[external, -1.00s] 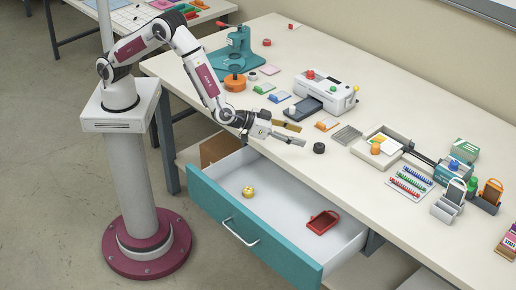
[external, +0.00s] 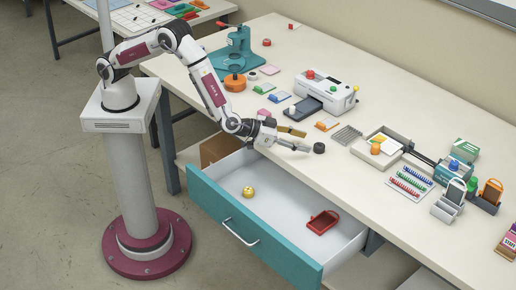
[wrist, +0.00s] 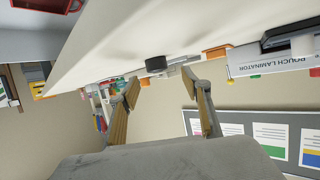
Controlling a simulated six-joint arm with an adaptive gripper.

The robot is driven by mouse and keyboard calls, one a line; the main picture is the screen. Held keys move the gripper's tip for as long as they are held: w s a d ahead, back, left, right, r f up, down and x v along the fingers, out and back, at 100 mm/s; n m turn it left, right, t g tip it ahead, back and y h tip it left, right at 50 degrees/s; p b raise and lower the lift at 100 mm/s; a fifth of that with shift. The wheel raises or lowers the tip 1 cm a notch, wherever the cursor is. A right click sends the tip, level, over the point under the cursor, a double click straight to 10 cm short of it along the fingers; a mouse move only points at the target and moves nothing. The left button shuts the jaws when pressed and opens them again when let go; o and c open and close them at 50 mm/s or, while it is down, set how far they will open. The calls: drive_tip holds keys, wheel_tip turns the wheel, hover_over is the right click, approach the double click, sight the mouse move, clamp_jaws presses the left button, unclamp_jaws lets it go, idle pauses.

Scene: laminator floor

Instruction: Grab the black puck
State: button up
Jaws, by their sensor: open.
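The black puck (external: 319,148) sits on the white tabletop near the front edge, just above the open drawer. In the wrist view the puck (wrist: 155,64) shows ahead, between and beyond the two fingers. My gripper (external: 302,140) is open and empty, low by the table edge and just left of the puck. In the wrist view the open fingers (wrist: 165,92) show tan inner pads with clear space between them. I cannot tell from these views whether a fingertip touches the puck.
A laminator (external: 326,92) stands behind. A grey grid rack (external: 347,135) and a beige tray (external: 364,151) lie right of the puck.

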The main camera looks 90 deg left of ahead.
sight(318, 146)
drive_tip(key=shift+w, duration=0.25)
drive_tip(key=shift+d+x, duration=0.15)
drive_tip(key=shift+x, duration=1.15)
drive_tip(key=shift+d+x, duration=0.1)
drive_tip(key=shift+x, duration=1.2)
drive_tip(key=c, duration=1.1)
